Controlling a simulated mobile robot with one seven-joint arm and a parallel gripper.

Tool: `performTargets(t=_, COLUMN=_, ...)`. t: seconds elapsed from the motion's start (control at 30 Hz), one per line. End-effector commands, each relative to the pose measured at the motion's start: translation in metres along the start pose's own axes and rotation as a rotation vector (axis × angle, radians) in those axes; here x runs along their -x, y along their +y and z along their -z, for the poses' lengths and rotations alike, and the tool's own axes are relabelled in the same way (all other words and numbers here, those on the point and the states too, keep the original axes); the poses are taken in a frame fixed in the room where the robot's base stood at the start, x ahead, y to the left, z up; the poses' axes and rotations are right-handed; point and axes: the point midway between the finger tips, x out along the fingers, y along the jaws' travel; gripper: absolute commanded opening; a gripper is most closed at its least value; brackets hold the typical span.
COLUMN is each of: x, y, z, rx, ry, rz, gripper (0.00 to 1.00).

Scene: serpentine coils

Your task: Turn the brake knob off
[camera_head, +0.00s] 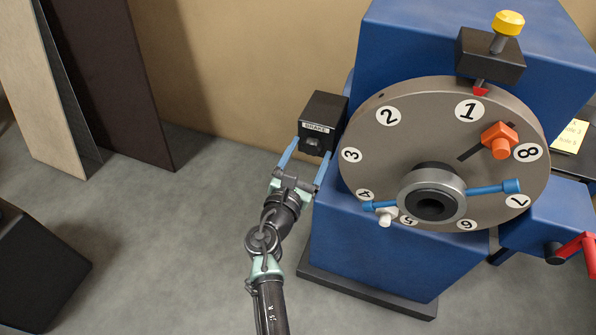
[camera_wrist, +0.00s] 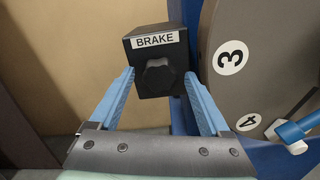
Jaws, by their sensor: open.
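The black brake box (camera_head: 326,110) with a white "BRAKE" label is fixed to the left side of the blue machine. Its dark brake knob (camera_head: 312,142) is on the front face, below the label. In the wrist view the gripper (camera_wrist: 158,82) has one finger left and one right of the knob, with visible gaps. The knob's exact setting cannot be told.
The grey numbered disc (camera_head: 400,150) with a metal hub (camera_head: 432,195) and blue levers (camera_head: 492,188) stands close right of the box. An orange block (camera_head: 500,139) sits on the disc. A red handle (camera_head: 575,248) is at far right.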

Motion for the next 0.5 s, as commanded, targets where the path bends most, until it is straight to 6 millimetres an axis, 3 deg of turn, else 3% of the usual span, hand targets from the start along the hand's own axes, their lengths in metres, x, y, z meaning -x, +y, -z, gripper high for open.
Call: performTargets(t=0.5, x=0.097, y=0.001, z=0.001, rx=0.000, ry=0.003, rz=-0.002, gripper=0.81)
